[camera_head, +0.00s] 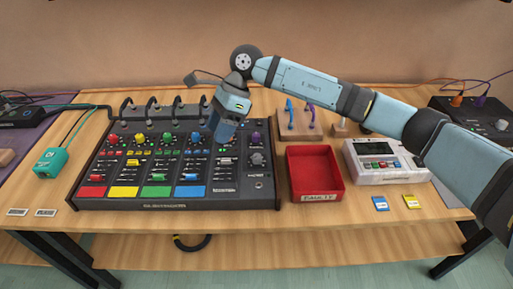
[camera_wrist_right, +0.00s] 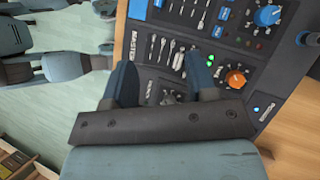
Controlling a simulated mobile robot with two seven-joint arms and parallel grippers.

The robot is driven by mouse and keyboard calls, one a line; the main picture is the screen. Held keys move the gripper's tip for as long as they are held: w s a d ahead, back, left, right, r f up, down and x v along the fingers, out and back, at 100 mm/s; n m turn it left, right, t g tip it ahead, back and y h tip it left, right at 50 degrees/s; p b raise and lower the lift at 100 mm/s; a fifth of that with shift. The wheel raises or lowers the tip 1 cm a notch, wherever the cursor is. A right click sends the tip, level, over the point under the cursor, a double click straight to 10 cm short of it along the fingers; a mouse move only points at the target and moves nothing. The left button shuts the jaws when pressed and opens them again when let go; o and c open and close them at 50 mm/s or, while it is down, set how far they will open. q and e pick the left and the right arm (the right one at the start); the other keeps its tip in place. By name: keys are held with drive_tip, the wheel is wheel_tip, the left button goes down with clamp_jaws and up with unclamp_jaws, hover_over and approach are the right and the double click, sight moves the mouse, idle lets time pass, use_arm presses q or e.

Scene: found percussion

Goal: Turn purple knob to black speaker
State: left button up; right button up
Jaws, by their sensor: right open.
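That view shows an orange knob (camera_wrist_right: 235,80) and a blue knob (camera_wrist_right: 268,15), but I cannot make out the purple one. I cannot identify a black speaker or the knob's pointer. My left gripper is out of view.
A red tray (camera_head: 334,190) and a white device (camera_head: 390,176) stand right of the console. Upright hooks (camera_head: 300,122) stand behind the tray. A black box (camera_head: 474,128) with cables is at far right. A teal pedal (camera_head: 52,162) lies left. The front table strip is mostly clear.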

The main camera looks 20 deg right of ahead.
sight(256, 134)
drive_tip(key=w+d+r+t+h+b, duration=0.35)
drive_tip(key=w+d+h, duration=0.25)
drive_tip(key=d, duration=0.5)
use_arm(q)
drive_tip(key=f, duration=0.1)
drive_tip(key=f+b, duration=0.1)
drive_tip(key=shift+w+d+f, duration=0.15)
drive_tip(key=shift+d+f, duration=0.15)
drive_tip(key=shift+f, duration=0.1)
use_arm(e)
drive_tip(key=shift+g, duration=0.45)
drive_tip(key=f, duration=1.3)
drive_tip(key=shift+w+f, duration=0.1)
drive_tip(key=shift+w, duration=0.1)
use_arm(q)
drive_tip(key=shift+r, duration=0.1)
use_arm(e)
drive_tip(key=c, duration=0.9)
